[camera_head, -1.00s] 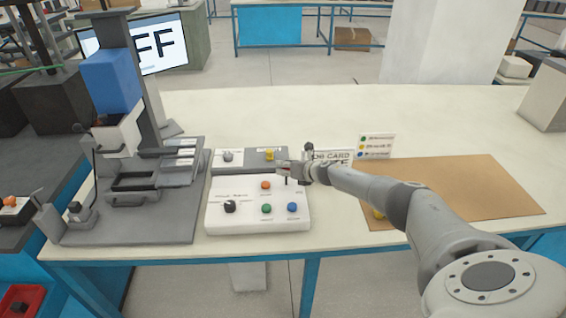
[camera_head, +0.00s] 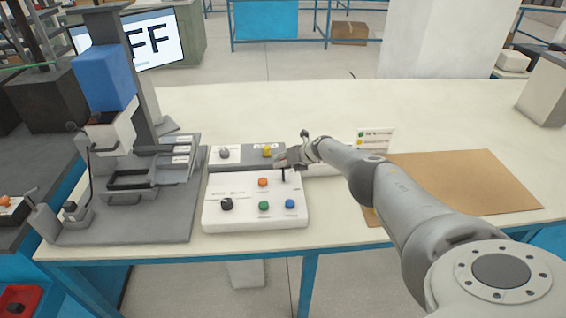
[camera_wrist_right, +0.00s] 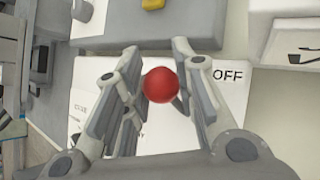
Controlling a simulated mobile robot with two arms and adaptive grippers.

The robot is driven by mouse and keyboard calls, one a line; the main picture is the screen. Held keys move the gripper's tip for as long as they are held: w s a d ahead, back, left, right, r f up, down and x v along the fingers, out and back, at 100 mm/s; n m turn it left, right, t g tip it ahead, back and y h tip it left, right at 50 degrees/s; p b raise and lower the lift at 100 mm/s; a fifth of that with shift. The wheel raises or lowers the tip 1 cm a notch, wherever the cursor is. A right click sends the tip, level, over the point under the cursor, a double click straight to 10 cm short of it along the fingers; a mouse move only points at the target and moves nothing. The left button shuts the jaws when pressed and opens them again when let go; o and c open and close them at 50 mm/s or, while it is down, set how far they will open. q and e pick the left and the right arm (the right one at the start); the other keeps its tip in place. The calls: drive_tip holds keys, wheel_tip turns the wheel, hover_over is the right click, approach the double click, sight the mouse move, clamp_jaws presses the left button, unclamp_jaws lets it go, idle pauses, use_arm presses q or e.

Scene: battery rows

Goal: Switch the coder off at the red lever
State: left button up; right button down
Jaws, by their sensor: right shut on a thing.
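The red lever's round red knob (camera_wrist_right: 161,85) shows in the right wrist view between the two fingers of my right gripper (camera_wrist_right: 156,50). The word OFF is printed on the panel to the right of the knob. In the head view my right gripper (camera_head: 284,160) is at the upper right of the white control panel (camera_head: 240,218), shut on the lever. The lever's dark stem (camera_head: 283,175) shows below the fingers; the knob is hidden there. My left gripper is not in view.
The panel carries a black knob (camera_head: 227,204) and orange, green and blue buttons. A grey strip with a yellow button (camera_head: 267,151) lies behind it. A grey machine (camera_head: 165,210) stands left. A screen (camera_head: 165,42) shows "FF". A brown mat (camera_head: 470,190) lies right.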

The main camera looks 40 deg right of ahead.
idle(0.3)
drive_tip(key=c, duration=1.1)
unclamp_jaws()
drive_tip(key=shift+c, duration=0.2)
drive_tip(key=shift+d+r, duration=0.1)
drive_tip(key=shift+s+d+r, duration=0.25)
drive_tip(key=shift+s+r, duration=0.6)
drive_tip(key=shift+s, duration=0.15)
drive_tip(key=v, duration=0.9)
drive_tip(key=shift+a, duration=0.2)
